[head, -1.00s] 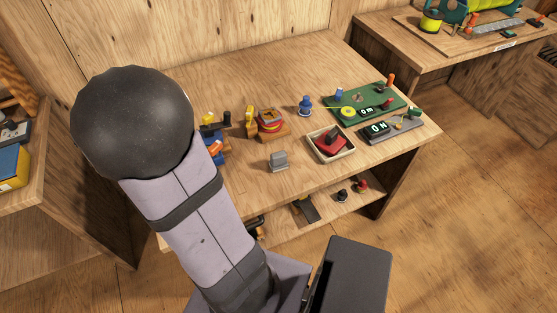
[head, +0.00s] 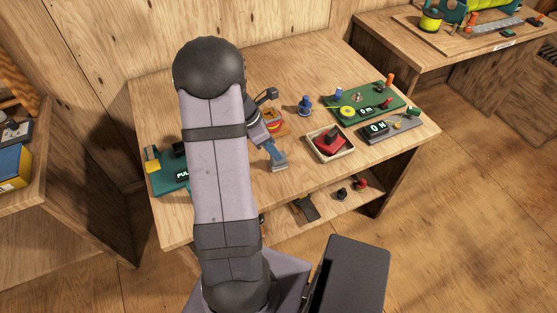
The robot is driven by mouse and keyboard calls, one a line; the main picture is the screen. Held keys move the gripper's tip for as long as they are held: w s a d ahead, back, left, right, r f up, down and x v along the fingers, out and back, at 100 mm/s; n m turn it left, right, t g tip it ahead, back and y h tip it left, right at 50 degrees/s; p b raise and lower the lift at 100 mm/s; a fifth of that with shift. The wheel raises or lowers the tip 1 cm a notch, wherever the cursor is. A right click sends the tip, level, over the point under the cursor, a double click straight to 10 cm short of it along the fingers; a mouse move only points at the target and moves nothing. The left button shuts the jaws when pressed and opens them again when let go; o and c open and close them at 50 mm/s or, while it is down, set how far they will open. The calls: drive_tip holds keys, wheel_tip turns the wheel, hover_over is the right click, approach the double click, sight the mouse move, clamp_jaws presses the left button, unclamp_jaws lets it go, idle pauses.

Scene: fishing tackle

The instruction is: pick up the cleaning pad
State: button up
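A small light grey block (head: 279,169) sits near the front edge of the table; it may be the cleaning pad, but I cannot be sure. My gripper (head: 276,157) points down right at it, overlapping its upper part in the head view. The fingers are too small to tell whether they are open or shut, or whether they touch the block. A red pad-like piece with a dark grip (head: 331,143) lies in a shallow cream tray (head: 347,155) to the right of my gripper.
A round red and yellow item (head: 274,122) on a wooden base is behind my gripper, partly hidden. A blue peg-like piece (head: 305,106) stands at the back. A green board (head: 378,92) and a grey unit with a display (head: 408,130) are right.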

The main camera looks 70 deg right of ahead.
drive_tip(key=shift+w+p+x, duration=0.2)
drive_tip(key=shift+p+x, duration=0.55)
drive_tip(key=shift+x, duration=2.4)
clamp_jaws()
